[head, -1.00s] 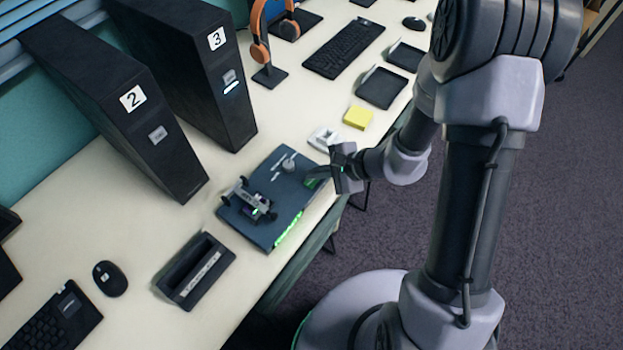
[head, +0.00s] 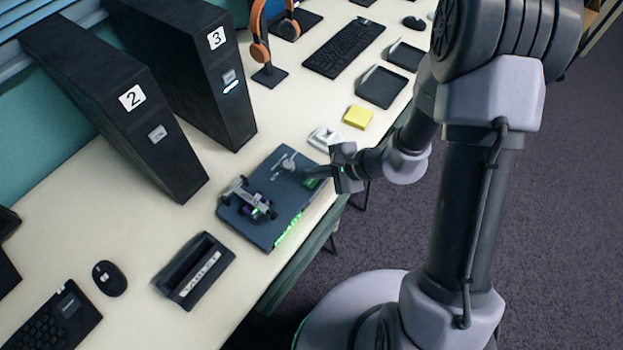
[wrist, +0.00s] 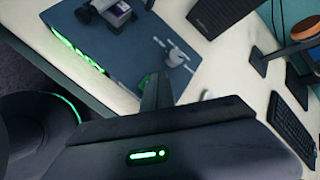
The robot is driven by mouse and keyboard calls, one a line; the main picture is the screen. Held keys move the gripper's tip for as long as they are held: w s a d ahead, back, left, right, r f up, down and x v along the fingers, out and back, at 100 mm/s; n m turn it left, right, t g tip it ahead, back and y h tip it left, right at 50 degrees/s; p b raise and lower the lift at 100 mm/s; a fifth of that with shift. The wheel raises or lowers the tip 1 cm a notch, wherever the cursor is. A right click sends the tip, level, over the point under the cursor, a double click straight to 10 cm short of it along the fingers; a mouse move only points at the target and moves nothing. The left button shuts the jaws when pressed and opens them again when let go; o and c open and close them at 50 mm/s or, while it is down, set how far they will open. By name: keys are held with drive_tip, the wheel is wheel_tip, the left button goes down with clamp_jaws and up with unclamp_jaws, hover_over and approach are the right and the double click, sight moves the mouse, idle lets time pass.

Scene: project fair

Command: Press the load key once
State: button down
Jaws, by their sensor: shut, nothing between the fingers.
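A dark blue-grey board (head: 268,226) lies on the table near its front edge, with a green-lit front side. A small wheeled device (head: 246,198) stands on its left part and a small grey piece with thin arms (head: 288,164) on its back part. My gripper (head: 307,172) is shut and empty, reaching in from the right over the board's right side. A green patch (head: 311,183) shows just beside the fingertips; I cannot tell whether it is the load key or whether they touch it. In the wrist view the shut fingers (wrist: 157,88) point onto the board (wrist: 135,55).
Two black towers marked 2 (head: 133,98) and 3 (head: 216,40) stand behind the board. A small white item (head: 324,138) and a yellow block (head: 357,117) lie near my wrist. A black holder (head: 195,270) and a mouse (head: 109,278) are at the front left.

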sight(315, 182)
drive_tip(key=shift+f+b, duration=0.4)
drive_tip(key=shift+b, duration=0.1)
drive_tip(key=shift+f+b, duration=0.4)
drive_tip(key=shift+b, duration=0.15)
idle(0.4)
idle(0.4)
drive_tip(key=shift+r+p, duration=0.45)
drive_tip(key=shift+r, duration=0.4)
drive_tip(key=shift+r, duration=0.1)
wheel_tip(315, 182, up, 5)
drive_tip(key=p, duration=0.3)
idle(0.3)
